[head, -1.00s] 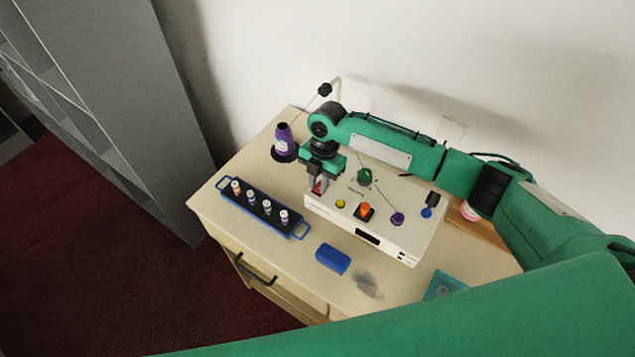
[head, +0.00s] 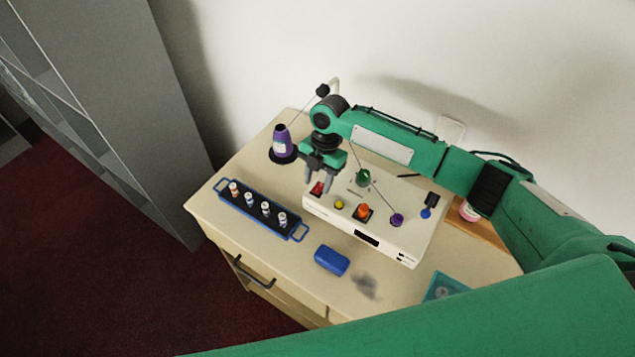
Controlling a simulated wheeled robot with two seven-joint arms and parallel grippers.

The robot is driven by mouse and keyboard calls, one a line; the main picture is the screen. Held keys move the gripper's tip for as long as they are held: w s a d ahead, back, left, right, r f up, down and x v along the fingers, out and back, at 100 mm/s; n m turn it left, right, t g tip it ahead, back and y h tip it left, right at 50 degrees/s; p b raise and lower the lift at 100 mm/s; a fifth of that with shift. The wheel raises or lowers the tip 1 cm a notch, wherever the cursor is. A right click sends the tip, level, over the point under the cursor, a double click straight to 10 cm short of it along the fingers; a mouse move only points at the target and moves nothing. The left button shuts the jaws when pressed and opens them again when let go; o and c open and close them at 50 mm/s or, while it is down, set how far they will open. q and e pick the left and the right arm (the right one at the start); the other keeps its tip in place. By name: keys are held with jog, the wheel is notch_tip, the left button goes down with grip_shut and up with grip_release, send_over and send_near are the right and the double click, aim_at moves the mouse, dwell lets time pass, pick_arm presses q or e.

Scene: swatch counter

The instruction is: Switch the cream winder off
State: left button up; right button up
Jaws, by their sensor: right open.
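The cream winder (head: 384,240) is a box on the tabletop with several coloured controls on its top. A red rocker switch (head: 317,188) sits at its left end, partly hidden by my right gripper. An orange control (head: 362,211) on a dark base, a yellow button (head: 339,204), a green part (head: 363,177) and a purple knob (head: 396,220) are also on it. My right gripper (head: 318,186) is open, pointing down over the left end of the winder, close by the red switch. I cannot tell whether it touches it. My left gripper is not in view.
A blue tray (head: 291,232) with several small spools stands left of the winder. A purple thread cone (head: 282,143) is behind it. A blue block (head: 331,260) lies in front. A pink-white jar (head: 469,210) stands right, near my arm. A grey shelf (head: 150,110) is far left.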

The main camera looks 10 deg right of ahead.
jog(key=b+v, duration=0.3)
jog(key=v, duration=0.9)
jog(key=shift+r+b, duration=0.3)
